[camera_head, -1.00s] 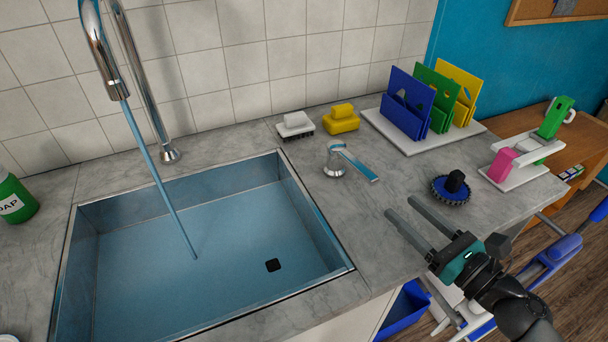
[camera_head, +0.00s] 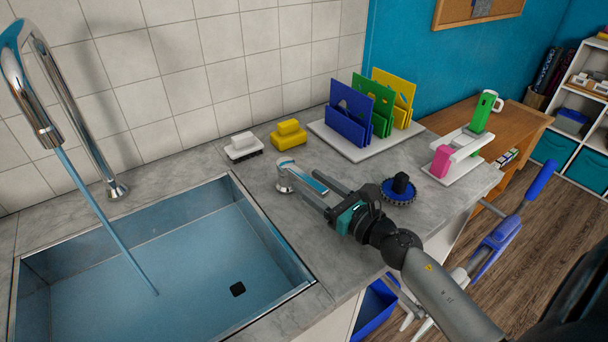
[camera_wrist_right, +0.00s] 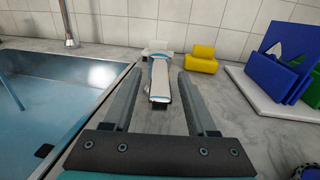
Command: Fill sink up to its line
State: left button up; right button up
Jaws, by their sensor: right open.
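The sink (camera_head: 160,215) is set in the counter at the left of the head view; it also shows in the wrist view (camera_wrist_right: 60,75). Its chrome faucet (camera_head: 90,130) pours a stream of water (camera_head: 105,215) into the basin. A dark square drain (camera_head: 238,289) shows on the bottom; I cannot make out a fill line or the water depth. The faucet lever (camera_head: 284,176) stands on the counter right of the sink. My right gripper (camera_head: 309,182) is open, with the lever's arm (camera_wrist_right: 160,82) between its fingers; contact cannot be told. My left gripper is out of view.
A white brush (camera_head: 243,147) and yellow sponge (camera_head: 289,135) sit behind the lever. A rack with blue, green and yellow boards (camera_head: 350,113) stands farther right. A round blue brush (camera_head: 399,189) lies close to my right wrist.

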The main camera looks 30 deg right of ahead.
aim_at(302, 176)
jog(key=shift+x, duration=1.4)
jog(key=shift+c, duration=0.3)
grip_shut()
